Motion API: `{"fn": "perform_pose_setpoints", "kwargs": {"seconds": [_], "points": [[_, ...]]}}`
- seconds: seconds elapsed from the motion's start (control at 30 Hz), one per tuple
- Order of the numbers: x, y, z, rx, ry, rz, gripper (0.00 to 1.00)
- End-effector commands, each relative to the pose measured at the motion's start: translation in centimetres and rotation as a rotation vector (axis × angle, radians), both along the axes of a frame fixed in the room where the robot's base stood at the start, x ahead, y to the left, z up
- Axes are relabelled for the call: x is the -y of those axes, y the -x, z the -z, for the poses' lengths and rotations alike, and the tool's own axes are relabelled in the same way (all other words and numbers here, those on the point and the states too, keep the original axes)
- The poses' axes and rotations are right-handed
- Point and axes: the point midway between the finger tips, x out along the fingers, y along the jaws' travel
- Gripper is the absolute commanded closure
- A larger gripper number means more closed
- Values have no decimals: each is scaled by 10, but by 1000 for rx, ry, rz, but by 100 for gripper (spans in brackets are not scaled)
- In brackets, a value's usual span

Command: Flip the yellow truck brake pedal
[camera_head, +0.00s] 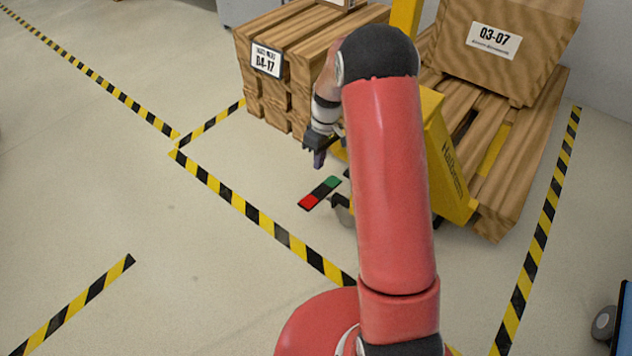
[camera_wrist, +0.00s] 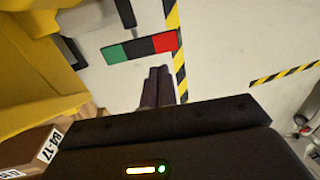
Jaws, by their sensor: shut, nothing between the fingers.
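The yellow truck (camera_head: 448,165) stands right of centre in the head view, partly hidden behind my arm. Its yellow body also fills the left of the wrist view (camera_wrist: 28,75). A dark part low at its near side (camera_head: 340,202) may be the brake pedal; my arm partly covers it, and its position cannot be told. A green, black and red strip (camera_head: 320,193) is beside it, also seen in the wrist view (camera_wrist: 140,47). My gripper (camera_head: 319,160) points down above the floor, just short of the strip in the picture. Its fingers (camera_wrist: 158,85) are together and empty, apart from the truck.
A wooden crate (camera_head: 292,45) marked B4-17 stands behind my gripper. Yellow-black tape (camera_head: 240,205) marks the floor. The floor at the left is clear.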

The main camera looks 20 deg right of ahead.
Motion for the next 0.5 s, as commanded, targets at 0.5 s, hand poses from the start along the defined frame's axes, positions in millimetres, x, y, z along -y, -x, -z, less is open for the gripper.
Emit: {"fn": "perform_pose_setpoints", "kwargs": {"seconds": [0.5], "points": [[-14,11,100,-4,2,-1,100]]}}
